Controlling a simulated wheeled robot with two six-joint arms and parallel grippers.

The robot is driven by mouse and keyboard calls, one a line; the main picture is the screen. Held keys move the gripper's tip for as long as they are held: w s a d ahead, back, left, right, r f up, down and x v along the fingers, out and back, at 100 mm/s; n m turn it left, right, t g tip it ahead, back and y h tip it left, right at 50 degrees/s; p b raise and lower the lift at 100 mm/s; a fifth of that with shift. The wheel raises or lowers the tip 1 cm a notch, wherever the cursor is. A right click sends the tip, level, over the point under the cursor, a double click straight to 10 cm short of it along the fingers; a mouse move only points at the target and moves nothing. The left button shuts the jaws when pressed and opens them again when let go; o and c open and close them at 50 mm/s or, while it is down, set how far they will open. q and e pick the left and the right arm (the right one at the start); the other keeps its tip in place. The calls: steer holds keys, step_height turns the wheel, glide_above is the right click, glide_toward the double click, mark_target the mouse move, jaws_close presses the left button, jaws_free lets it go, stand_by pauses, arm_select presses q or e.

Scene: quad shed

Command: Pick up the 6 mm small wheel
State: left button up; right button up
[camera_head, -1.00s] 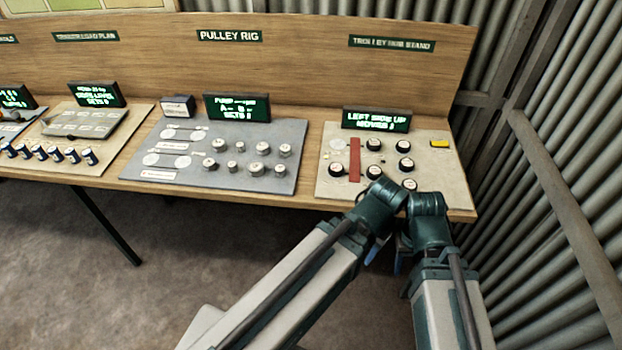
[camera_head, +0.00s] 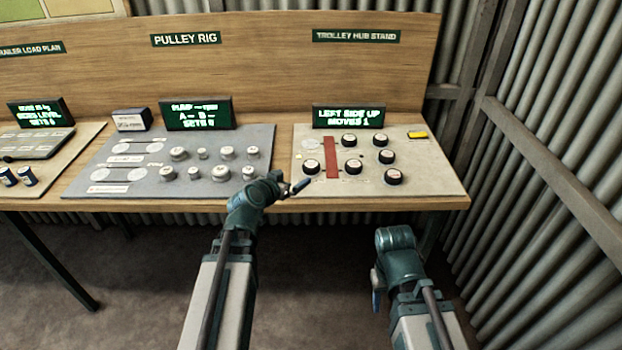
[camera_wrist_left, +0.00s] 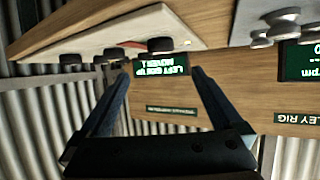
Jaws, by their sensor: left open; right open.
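Several black wheels with pale centres stand on the beige trolley hub stand board (camera_head: 437,180). They include a wheel at the left (camera_head: 311,167), one at the back (camera_head: 349,140) and one at the front right (camera_head: 393,177). Their size marks are too small to read, so I cannot tell which is the 6 mm small wheel. My left gripper (camera_head: 298,188) is at the board's front left edge, open and empty; its spread fingers show in the left wrist view (camera_wrist_left: 160,72), with a black wheel (camera_wrist_left: 159,45) beyond them. My right gripper (camera_head: 376,291) hangs below the bench front, open.
A red strip (camera_head: 331,158) lies on the board near the left wheel, and a yellow item (camera_head: 417,135) at its back right. The grey pulley rig board (camera_head: 120,178) with several metal pulleys stands left. A screen (camera_head: 349,116) reads "LEFT SIDE UP". A corrugated wall (camera_head: 560,150) closes the right.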

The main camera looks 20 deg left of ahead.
arm_select(q)
steer(key=shift+w+a+r, duration=0.1)
steer(key=shift+a, duration=0.2)
steer(key=b, duration=0.3)
glide_toward(311, 164)
steer(key=w+f, duration=0.2)
steer(key=shift+w+a, duration=0.1)
steer(key=shift+w, duration=0.7)
steer(key=x, duration=0.1)
steer(key=b+x, duration=0.1)
steer(key=x, duration=0.2)
steer(key=shift+w+d+b, duration=0.35)
steer(key=shift+w+b, duration=0.05)
steer(key=shift+s, duration=0.1)
steer(key=c, duration=1.4)
